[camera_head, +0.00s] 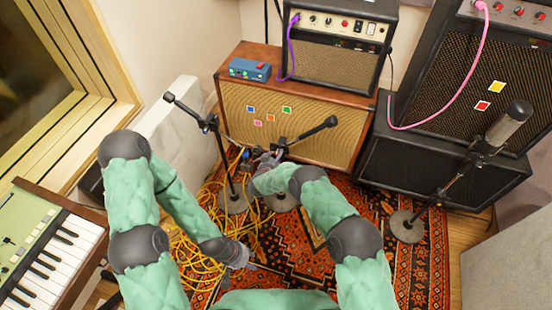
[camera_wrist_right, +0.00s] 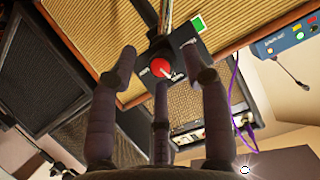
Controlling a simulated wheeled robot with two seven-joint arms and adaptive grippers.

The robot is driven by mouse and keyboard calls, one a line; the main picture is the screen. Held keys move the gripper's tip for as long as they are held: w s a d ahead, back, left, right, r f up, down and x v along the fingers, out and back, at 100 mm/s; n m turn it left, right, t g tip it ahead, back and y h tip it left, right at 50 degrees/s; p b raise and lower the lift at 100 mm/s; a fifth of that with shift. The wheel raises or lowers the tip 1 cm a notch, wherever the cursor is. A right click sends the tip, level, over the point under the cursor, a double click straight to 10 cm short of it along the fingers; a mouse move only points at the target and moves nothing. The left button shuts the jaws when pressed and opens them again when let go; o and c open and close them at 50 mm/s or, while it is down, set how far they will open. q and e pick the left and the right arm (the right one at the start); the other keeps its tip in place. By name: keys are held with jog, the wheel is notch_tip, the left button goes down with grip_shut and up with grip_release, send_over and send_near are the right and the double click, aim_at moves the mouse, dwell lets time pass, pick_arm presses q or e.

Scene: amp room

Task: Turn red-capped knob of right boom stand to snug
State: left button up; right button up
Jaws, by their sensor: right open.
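The right boom stand (camera_head: 310,132) of the middle pair stands in front of the brown cabinet, its boom rising to the right. Its red-capped knob (camera_wrist_right: 160,67) shows in the right wrist view on a black block. A white pointer and small white lettering, too small to read, are beside the cap. My right gripper (camera_head: 270,160) is at this stand; in its wrist view its open fingers (camera_wrist_right: 163,78) spread around the knob, with gaps visible. Contact cannot be told. My left gripper (camera_head: 240,254) is low over the rug, away from the stand; its jaws are unclear.
Another boom stand (camera_head: 206,124) is close on the left. Yellow cables (camera_head: 205,248) lie tangled on the rug. A microphone stand (camera_head: 440,190) is on the right. The brown cabinet (camera_head: 330,148) and black amps (camera_head: 440,150) close off the back. A keyboard (camera_head: 50,260) is at left.

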grip_shut()
jog(key=shift+m+y+b, duration=0.4)
jog(key=shift+m+y, duration=0.2)
jog(key=shift+m, duration=0.2)
jog(key=shift+s, duration=0.1)
grip_release()
